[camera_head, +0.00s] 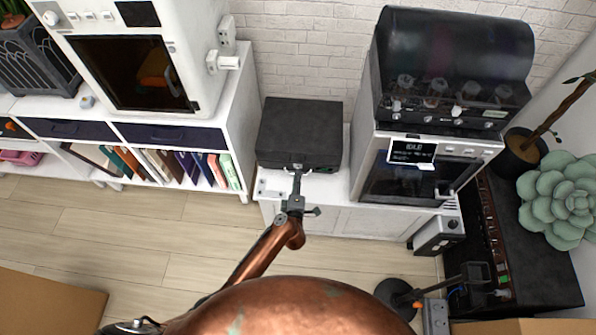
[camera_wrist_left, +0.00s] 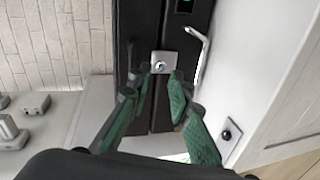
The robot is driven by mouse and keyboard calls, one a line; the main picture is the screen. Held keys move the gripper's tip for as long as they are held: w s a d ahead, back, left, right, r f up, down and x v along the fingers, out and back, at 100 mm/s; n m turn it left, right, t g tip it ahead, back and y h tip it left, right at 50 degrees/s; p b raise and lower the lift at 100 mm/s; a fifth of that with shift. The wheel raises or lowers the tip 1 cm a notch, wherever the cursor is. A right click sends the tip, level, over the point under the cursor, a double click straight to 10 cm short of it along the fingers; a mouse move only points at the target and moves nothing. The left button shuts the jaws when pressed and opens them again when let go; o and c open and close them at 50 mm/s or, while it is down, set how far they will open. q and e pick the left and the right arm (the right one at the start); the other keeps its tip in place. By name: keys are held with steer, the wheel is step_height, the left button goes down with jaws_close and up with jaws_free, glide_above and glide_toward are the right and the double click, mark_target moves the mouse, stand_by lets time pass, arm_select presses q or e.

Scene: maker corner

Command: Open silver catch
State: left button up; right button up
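A black case (camera_head: 300,130) lies closed on a low white cabinet (camera_head: 330,190). In the left wrist view the case (camera_wrist_left: 138,30) shows a dark seam. The silver catch (camera_wrist_left: 165,62) is a small square plate with a round centre, lying over that seam. In the head view it is too small to make out clearly at the case's front. My left gripper (camera_head: 298,178) is at the case's front. In the left wrist view its green-padded fingers (camera_wrist_left: 161,92) are apart, with their tips close to the catch's two sides. I cannot tell whether they touch it.
A silver bent handle (camera_wrist_left: 201,55) stands out beside the catch. A silver machine with a display (camera_head: 412,150) stands right of the case. A white bookshelf (camera_head: 235,120) stands left, with a gap between. Wooden floor (camera_head: 130,235) lies open in front.

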mark_target(298, 168)
arm_select(q)
steer(key=b+x, duration=0.1)
steer(key=x, duration=0.2)
steer(key=shift+w+f, duration=0.25)
steer(key=shift+w, duration=0.1)
steer(key=shift+w+a, duration=0.1)
steer(key=shift+w, duration=0.25)
arm_select(e)
steer(key=shift+w+d+f, duration=0.1)
steer(key=shift+w+f, duration=0.5)
steer(key=shift+w, duration=0.2)
arm_select(q)
steer(key=shift+c, duration=0.2)
jaws_close()
